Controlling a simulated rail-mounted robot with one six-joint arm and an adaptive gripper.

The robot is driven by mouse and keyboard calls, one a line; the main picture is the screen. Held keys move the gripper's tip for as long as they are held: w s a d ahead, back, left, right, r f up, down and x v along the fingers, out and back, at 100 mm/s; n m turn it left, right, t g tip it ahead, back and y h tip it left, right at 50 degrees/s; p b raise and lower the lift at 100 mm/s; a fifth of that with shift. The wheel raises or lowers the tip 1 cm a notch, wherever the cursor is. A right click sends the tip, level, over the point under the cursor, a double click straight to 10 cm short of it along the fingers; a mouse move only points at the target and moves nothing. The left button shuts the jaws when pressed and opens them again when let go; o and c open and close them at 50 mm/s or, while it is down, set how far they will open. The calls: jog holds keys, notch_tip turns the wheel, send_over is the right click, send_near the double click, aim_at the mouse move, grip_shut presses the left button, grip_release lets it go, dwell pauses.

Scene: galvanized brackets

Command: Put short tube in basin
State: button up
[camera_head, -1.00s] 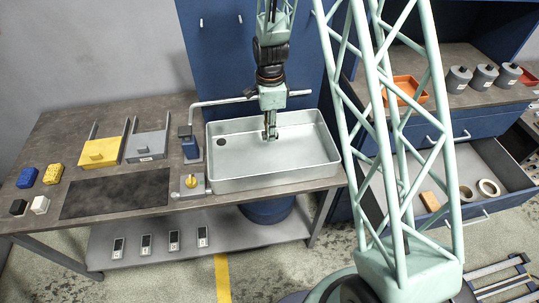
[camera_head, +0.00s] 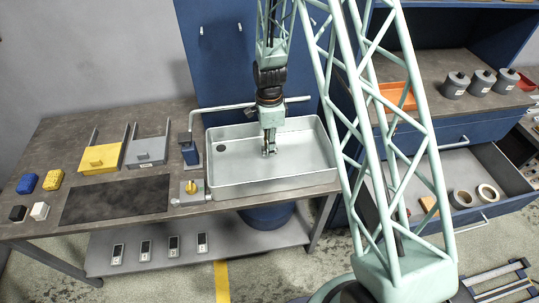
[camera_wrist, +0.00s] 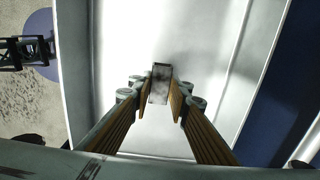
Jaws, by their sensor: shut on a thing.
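The basin (camera_head: 310,178) is a light metal rectangular sink set in the workbench, with a dark drain at its back left. My gripper (camera_head: 269,152) is over the inside of the basin, near its middle, pointing down. In the wrist view, my gripper (camera_wrist: 163,90) is shut on the short tube (camera_wrist: 160,84), a small grey mottled metal piece with a rectangular outline. The pale basin floor shows behind it. The tube is too small to make out clearly in the head view, and its height above the floor cannot be told.
A grey pipe (camera_head: 222,105) runs along the basin's back edge from a blue fitting (camera_head: 189,152). A valve block with a yellow knob (camera_head: 192,187) stands at the basin's left. Yellow and grey trays (camera_head: 101,159) lie further left. My green lattice column stands right of the basin.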

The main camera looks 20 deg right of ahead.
aim_at(269, 160)
jog(key=shift+f, duration=0.35)
jog(key=shift+f, duration=2.05)
jog(key=shift+f, duration=0.2)
jog(key=o, duration=0.8)
jog(key=shift+o, duration=0.2)
jog(key=shift+r, duration=0.2)
jog(key=shift+r+b, duration=0.35)
jog(key=shift+r, duration=5.65)
